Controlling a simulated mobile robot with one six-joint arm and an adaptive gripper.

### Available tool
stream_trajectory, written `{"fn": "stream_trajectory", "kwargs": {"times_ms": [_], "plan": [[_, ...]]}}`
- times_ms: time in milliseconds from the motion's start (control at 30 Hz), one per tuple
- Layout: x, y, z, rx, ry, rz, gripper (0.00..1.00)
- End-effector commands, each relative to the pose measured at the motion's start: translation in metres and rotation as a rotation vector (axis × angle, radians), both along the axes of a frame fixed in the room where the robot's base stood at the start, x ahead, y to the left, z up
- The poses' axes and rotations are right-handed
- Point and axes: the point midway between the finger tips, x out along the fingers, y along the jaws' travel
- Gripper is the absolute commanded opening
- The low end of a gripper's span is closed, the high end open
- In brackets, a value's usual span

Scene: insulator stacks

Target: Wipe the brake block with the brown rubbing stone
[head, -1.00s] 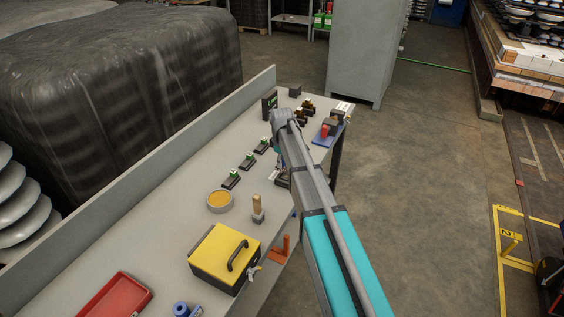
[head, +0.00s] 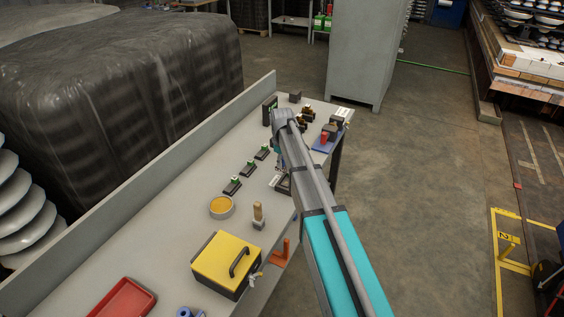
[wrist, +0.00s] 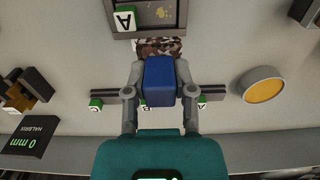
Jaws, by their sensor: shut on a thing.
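My gripper (wrist: 160,68) is shut on a blue block (wrist: 160,82) with a brown speckled face, apparently the brown rubbing stone (wrist: 158,46). The speckled part is at the end away from my palm, close to a dark-framed grey piece (wrist: 165,14) with yellowish marks and a green-and-white A cube. I cannot tell whether they touch. That piece may be the brake block, but I cannot be sure.
Several dark blocks with green tags (head: 232,186) stand in a row on the grey bench (head: 165,215). An amber dish (head: 221,207), a wooden-handled tool (head: 258,215), a yellow box (head: 226,262) and a red tray (head: 123,299) are nearer. A raised edge (head: 150,170) runs along the left.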

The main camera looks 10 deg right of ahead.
Motion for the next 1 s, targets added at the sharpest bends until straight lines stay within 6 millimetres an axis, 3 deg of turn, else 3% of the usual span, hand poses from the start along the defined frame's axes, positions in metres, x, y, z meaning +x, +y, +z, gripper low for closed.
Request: {"fn": "stream_trajectory", "kwargs": {"times_ms": [400,1000], "plan": [[0.0,0.0,0.028,0.0,0.0,0.0,0.0],[0.0,0.0,0.028,0.0,0.0,0.0,0.0]]}}
